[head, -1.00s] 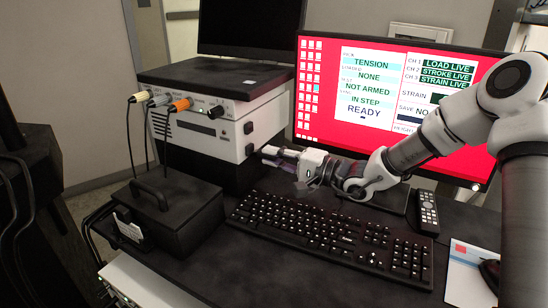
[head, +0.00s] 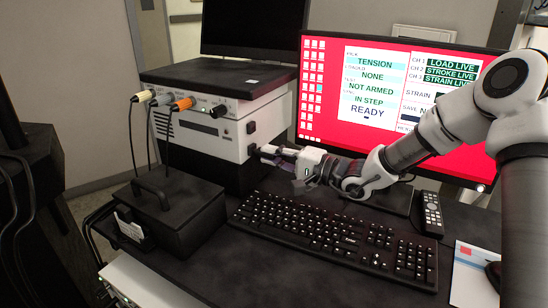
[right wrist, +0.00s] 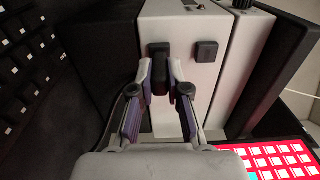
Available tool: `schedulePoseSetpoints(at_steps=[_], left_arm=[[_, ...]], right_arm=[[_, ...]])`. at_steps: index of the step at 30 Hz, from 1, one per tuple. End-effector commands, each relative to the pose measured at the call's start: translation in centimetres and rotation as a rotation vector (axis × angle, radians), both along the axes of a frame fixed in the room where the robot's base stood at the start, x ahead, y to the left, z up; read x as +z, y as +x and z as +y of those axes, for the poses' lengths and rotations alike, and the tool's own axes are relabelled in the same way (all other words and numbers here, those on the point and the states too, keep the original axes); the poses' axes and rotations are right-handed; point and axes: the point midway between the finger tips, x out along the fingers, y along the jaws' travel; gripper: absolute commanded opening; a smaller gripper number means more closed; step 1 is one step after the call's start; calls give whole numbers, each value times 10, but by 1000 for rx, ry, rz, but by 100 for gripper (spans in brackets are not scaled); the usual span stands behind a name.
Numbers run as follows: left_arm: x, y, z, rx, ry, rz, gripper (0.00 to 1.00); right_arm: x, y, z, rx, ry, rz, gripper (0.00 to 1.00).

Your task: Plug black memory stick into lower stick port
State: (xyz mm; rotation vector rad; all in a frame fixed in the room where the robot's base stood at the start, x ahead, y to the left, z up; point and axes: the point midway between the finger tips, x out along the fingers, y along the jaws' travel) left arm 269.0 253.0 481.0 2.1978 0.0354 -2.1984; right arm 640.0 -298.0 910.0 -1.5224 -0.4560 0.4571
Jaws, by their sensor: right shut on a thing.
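My right gripper (head: 263,151) is at the right side of the white instrument box (head: 205,143). In the right wrist view, its two fingertips (right wrist: 160,82) are shut on the black memory stick (right wrist: 159,67). The stick's far end is against the box's pale side panel, at the lower of two black spots. I cannot tell how deep it sits, and the lower port itself is hidden behind it. A black square piece (right wrist: 205,50) is on the same panel beside the stick; it shows above the gripper in the head view (head: 251,127). My left gripper is out of view.
A black keyboard (head: 330,238) lies in front of my right arm. A red-screened monitor (head: 400,100) stands behind it. A black case with a handle (head: 168,210) sits left of the keyboard. Cables hang from the box's front. A remote (head: 431,214) lies to the right.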

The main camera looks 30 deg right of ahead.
Motion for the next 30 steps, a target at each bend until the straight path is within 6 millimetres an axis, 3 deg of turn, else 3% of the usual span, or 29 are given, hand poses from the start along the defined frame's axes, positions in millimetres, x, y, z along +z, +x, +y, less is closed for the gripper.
schedulePoseSetpoints(at_steps=[26,27,29,30], left_arm=[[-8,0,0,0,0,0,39],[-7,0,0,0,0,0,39],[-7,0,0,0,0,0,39],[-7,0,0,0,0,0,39]], right_arm=[[1,7,4,0,0,-2,0],[1,7,4,0,0,-2,22],[1,7,4,0,0,-2,44],[1,7,4,0,0,-1,45]])
